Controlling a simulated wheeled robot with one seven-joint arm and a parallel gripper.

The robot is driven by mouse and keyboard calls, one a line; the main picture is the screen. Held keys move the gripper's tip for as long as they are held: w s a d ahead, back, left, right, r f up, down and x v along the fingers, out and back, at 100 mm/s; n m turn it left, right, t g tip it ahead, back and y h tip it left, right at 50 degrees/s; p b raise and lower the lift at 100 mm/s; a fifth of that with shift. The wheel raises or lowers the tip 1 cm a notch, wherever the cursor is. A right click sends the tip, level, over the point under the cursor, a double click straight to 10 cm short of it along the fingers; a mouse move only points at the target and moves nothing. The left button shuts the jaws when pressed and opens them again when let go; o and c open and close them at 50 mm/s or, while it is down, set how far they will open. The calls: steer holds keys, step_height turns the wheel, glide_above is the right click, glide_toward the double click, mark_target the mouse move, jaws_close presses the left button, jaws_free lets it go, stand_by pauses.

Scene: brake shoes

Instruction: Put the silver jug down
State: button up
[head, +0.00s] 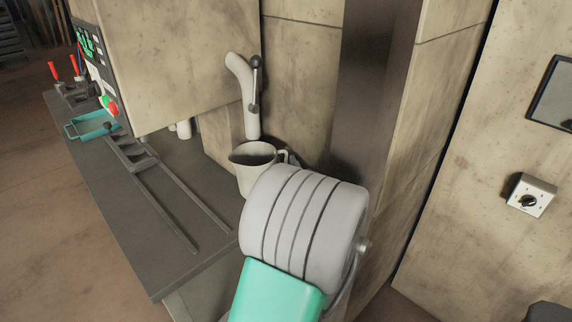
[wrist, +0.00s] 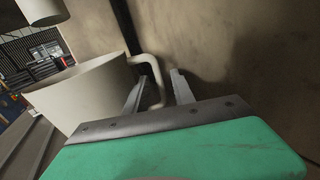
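The silver jug (head: 251,172), pale grey with an open top, is upright under the curved spout in the head view. My arm hides its lower right side, and I cannot tell whether its base touches the table. In the wrist view the jug (wrist: 82,92) fills the left side, with its handle (wrist: 158,78) towards my gripper. My gripper (wrist: 160,82) has its two fingers apart, one on each side of the handle. A narrow gap shows between the handle and the right finger. In the head view the gripper is mostly hidden behind my arm.
A pale spout (head: 246,95) with a lever (head: 255,85) stands just above and behind the jug. A dark grey table (head: 135,220) with rails (head: 165,205) lies to the left. A dark post (head: 365,90) and wall are close behind on the right. The table's front is clear.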

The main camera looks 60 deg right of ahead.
steer(key=shift+r, duration=0.25)
steer(key=v, duration=1.2)
